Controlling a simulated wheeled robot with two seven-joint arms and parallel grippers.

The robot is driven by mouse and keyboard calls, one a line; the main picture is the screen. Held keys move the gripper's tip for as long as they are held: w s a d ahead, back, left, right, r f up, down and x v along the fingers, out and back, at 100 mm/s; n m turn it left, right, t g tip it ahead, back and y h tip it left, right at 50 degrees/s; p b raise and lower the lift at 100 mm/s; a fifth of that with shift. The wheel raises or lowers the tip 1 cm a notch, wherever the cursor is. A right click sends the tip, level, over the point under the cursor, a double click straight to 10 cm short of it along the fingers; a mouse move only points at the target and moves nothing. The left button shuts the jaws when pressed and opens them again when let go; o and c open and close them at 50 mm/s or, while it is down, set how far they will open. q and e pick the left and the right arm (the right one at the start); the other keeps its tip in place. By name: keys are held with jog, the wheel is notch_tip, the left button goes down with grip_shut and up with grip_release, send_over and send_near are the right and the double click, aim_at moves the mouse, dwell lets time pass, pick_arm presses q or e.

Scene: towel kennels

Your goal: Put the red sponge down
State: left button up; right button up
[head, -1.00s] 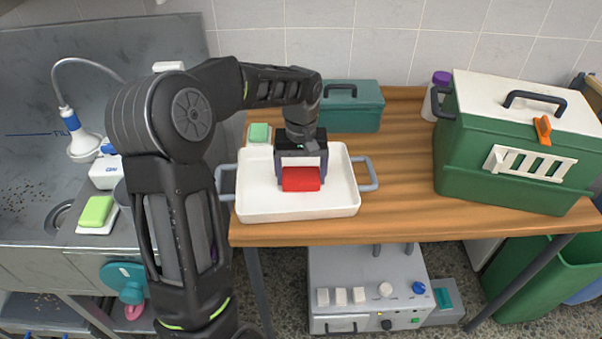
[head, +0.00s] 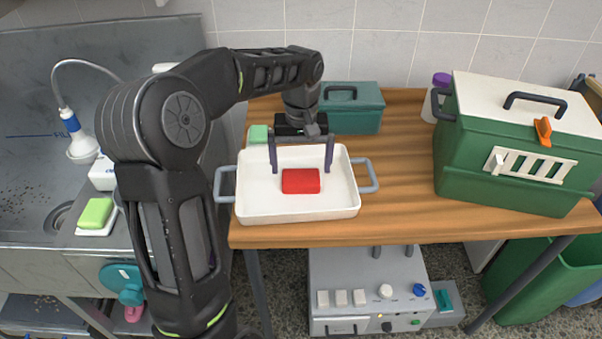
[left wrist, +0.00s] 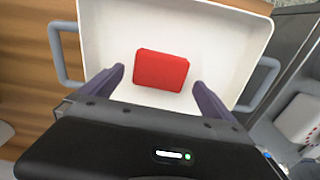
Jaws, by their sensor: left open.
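The red sponge (head: 301,181) lies flat on the floor of a white tray (head: 262,207) with grey handles, on the wooden table. My left gripper (head: 302,170) is open and empty above the tray, its two fingers wide apart behind the sponge and clear of it. In the left wrist view, the sponge (left wrist: 161,71) sits in the white tray (left wrist: 215,25) beyond and between the open fingers (left wrist: 158,78), with gaps on both sides. My right gripper is in neither view.
A teal toolbox (head: 352,108) stands behind the tray. A green and white carrier (head: 510,150) stands at the right of the table (head: 400,195). A green sponge (head: 259,134) is at the tray's back left. Bare wood lies between tray and carrier.

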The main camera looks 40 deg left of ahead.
aim_at(301, 176)
pick_arm(q)
notch_tip(301, 176, up, 8)
jog(key=shift+f, duration=0.15)
dwell(0.8)
